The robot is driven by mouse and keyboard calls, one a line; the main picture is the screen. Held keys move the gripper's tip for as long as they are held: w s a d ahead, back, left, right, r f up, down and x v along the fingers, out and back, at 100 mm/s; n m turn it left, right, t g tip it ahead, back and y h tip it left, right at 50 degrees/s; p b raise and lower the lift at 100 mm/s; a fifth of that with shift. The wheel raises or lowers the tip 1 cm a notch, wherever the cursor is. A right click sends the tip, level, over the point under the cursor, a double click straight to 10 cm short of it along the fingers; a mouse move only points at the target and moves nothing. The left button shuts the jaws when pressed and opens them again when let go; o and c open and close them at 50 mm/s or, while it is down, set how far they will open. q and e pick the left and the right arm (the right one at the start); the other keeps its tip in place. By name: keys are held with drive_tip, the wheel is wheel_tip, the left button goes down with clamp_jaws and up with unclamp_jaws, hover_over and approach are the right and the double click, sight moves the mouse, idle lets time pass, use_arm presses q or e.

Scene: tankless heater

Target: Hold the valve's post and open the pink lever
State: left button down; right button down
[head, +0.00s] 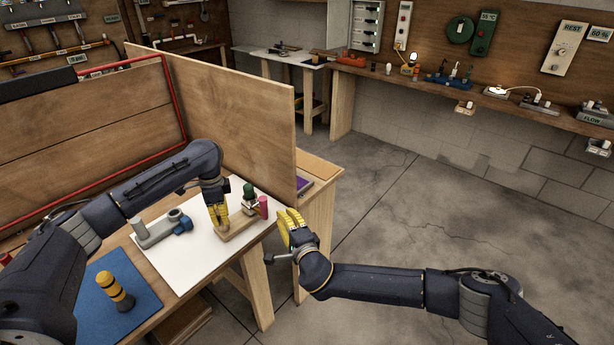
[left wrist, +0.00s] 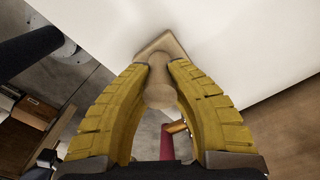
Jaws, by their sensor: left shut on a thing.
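The valve's tan base (head: 236,226) lies on the white sheet near the table's right edge. A green knob (head: 249,191) and the pink lever (head: 263,206) stand at its right end. My left gripper (head: 218,222) points down at the base's left part. In the left wrist view its yellow fingers (left wrist: 163,78) close around the tan post (left wrist: 160,90); the head view mostly hides the post. The pink lever shows partly behind the fingers (left wrist: 167,145). My right gripper (head: 289,226) is just right of the pink lever, apart from it; its finger gap is unclear.
A grey fitting (head: 162,228) lies left of the valve on the white sheet (head: 180,262). A yellow-and-black peg (head: 115,290) stands on a blue mat (head: 140,283). A wooden panel (head: 225,110) rises behind the valve. Open floor lies right of the table.

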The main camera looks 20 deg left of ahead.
idle(0.4)
use_arm(q)
drive_tip(key=c, duration=1.3)
unclamp_jaws()
wheel_tip(320, 180, up, 12)
